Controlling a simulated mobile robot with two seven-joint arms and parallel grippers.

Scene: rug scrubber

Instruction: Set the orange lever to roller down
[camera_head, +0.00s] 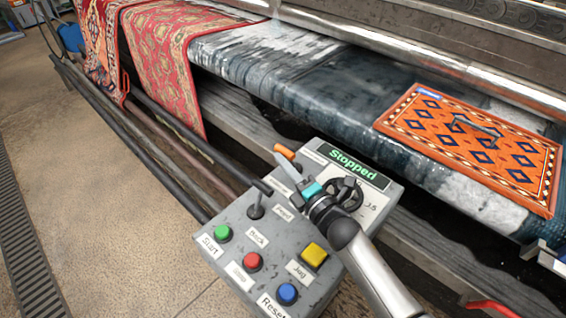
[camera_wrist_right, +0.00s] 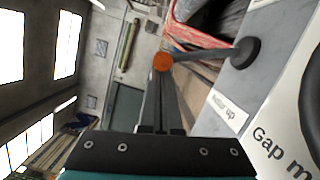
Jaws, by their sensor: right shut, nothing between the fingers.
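The orange lever (camera_head: 284,151) sits at the upper left edge of the grey control box; only its orange end shows in the head view. In the right wrist view its round orange knob (camera_wrist_right: 163,62) stands at the end of a dark rod, which runs to a round pivot at the right. A "Roller up" label (camera_wrist_right: 228,112) lies below the rod there. My right gripper (camera_head: 282,160) is shut and empty, its fingertips right at the knob; I cannot tell whether they touch it. Part of the lever is hidden behind the gripper. My left gripper is out of view.
The control box (camera_head: 205,238) carries green, red, blue and yellow buttons, a black lever (camera_head: 256,210), a dark dial (camera_head: 345,193) and a display (camera_head: 346,168) reading "Stopped". An orange rug (camera_head: 470,140) lies on the wet machine bed behind. Red rugs hang at the left.

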